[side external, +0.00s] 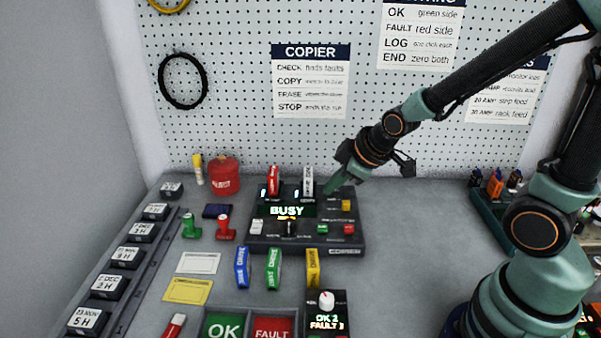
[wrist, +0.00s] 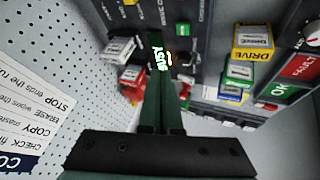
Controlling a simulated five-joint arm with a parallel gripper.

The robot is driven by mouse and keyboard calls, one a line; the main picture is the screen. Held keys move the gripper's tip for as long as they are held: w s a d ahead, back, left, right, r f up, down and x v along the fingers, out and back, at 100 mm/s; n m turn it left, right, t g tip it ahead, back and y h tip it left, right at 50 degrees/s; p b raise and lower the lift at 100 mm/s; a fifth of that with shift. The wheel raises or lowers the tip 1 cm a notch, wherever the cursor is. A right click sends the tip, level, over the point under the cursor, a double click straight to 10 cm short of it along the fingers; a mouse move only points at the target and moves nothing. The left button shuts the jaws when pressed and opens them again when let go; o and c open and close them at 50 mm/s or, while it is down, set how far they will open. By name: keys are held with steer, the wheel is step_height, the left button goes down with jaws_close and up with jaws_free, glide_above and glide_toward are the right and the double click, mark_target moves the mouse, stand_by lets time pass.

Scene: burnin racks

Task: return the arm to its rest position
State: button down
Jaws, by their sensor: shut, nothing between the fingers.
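My gripper (side external: 338,180) is above the back right part of the dark copier unit (side external: 357,238), with its fingers pointing down and to the left. In the wrist view my gripper (wrist: 162,95) shows two green fingers closed together with nothing between them. The copier's screen reads BUSY (side external: 287,211), and part of that lit text shows behind the fingers in the wrist view. A red drive (side external: 273,180) and a white drive (side external: 307,181) stand upright in the back of the copier. My arm stretches from the right side across the pegboard.
Blue (side external: 242,267), green (side external: 273,269) and yellow (side external: 313,267) drives stand in front of the copier. Green OK (side external: 225,326) and red FAULT (side external: 272,327) bins are at the front. A dark rack (side external: 487,212) stands at the right. Bench between copier and rack is clear.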

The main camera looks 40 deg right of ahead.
steer(key=s+r+m+g, duration=0.1)
steer(key=s+r+m, duration=0.5)
steer(key=s+r, duration=0.3)
steer(key=shift+d+r+m, duration=0.15)
steer(key=shift+r+m, duration=0.15)
steer(key=shift+r, duration=0.35)
steer(key=shift+s, duration=0.1)
stand_by(6.3)
